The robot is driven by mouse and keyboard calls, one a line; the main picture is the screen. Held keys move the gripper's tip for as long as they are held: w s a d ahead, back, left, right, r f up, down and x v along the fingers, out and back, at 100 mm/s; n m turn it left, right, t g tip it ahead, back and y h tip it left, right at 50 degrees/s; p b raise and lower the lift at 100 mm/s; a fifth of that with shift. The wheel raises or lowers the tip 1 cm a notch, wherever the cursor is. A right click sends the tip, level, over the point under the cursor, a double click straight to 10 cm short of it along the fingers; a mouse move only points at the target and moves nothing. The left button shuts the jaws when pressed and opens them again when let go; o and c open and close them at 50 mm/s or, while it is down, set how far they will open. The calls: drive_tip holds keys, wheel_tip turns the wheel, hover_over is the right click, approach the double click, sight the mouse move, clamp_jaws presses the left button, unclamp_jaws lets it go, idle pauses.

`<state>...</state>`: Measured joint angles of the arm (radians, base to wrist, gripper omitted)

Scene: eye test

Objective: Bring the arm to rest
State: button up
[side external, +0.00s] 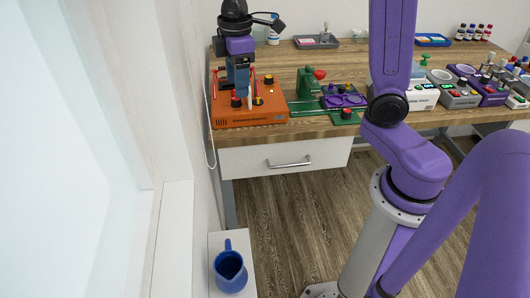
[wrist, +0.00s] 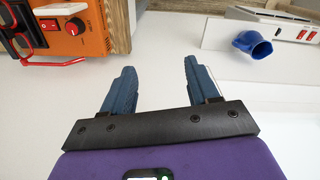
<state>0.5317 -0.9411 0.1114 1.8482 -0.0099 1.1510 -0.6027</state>
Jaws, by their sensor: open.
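My gripper (side external: 239,92) shows in the side external view at the upper left, pointing down, with its blue fingers overlapping the orange box in the picture. In the wrist view its two blue fingers (wrist: 160,75) are spread apart, with nothing between them but a plain white surface behind. The orange box (side external: 250,116), with knobs and red handles, stands at the left end of the wooden workbench (side external: 345,58). It also shows at the upper left of the wrist view (wrist: 92,28), apart from the fingers. I cannot tell the exact height of the fingers over the bench.
A blue jug (side external: 230,270) stands on a low white ledge (side external: 216,243); it also shows in the wrist view (wrist: 252,44). A green device (side external: 307,82), a purple tray (side external: 343,101) and several instruments stand along the bench. A white wall (side external: 170,90) borders its left side.

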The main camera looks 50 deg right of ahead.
drive_tip(key=s+f, duration=0.3)
drive_tip(key=s, duration=0.9)
drive_tip(key=s+f+n, duration=0.1)
drive_tip(key=s+f, duration=0.2)
drive_tip(key=s, duration=1)
drive_tip(key=shift+d, duration=0.3)
